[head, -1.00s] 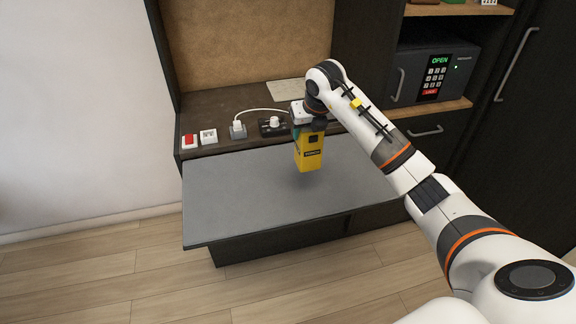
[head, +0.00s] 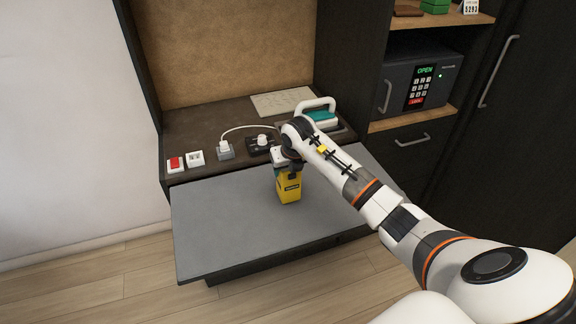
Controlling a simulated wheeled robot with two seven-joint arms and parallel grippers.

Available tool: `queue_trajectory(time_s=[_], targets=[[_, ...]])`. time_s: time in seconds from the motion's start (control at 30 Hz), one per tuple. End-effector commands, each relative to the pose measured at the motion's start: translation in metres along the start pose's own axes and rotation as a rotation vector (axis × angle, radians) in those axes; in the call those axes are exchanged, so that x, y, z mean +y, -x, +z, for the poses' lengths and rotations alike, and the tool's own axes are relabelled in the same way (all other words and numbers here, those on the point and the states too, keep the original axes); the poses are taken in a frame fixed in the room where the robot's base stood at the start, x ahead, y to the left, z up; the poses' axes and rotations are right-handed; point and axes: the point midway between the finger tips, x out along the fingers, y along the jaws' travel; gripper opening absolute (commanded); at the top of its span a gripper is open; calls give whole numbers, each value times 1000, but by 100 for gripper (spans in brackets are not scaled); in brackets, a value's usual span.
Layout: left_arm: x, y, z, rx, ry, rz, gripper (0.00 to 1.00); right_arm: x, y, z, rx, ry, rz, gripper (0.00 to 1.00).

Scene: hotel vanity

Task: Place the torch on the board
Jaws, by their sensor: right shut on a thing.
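The torch (head: 289,189) is a yellow block with a dark label, upright in the middle of the picture. My right gripper (head: 287,171) is shut on its upper part from above, and the gripper and wrist hide the torch's top. The board (head: 225,232) is a flat grey panel sticking out from the vanity. The torch's lower end is over the board's middle; I cannot tell if it touches or hangs just above. My left gripper is not in view.
Behind the board, a dark counter (head: 195,135) holds a red switch (head: 175,164), a white socket (head: 195,158), plugs with a white cable, and a teal item with a white handle (head: 317,106). A safe (head: 424,85) reading OPEN stands at right. The board's left side is bare.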

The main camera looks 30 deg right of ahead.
Motion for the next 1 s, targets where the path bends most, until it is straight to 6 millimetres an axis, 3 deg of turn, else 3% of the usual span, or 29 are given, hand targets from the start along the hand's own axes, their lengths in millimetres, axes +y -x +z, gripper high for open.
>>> queue_trajectory(time_s=[0.13, 0.37, 0.4, 0.5, 0.87, 1.0], targets=[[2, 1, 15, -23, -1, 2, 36, 0, -3, 0, 4, 0, -2, 27], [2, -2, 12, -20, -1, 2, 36, 0, -6, 2, 4, 1, -1, 27], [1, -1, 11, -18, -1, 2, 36, 0, -5, 2, 2, 1, -1, 63], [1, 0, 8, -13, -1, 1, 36, 0, -4, 2, 2, 1, -1, 78], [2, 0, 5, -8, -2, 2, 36, 0, 0, 0, 3, 0, -1, 78], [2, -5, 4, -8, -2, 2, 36, 0, 19, 0, 6, 1, -1, 78]])
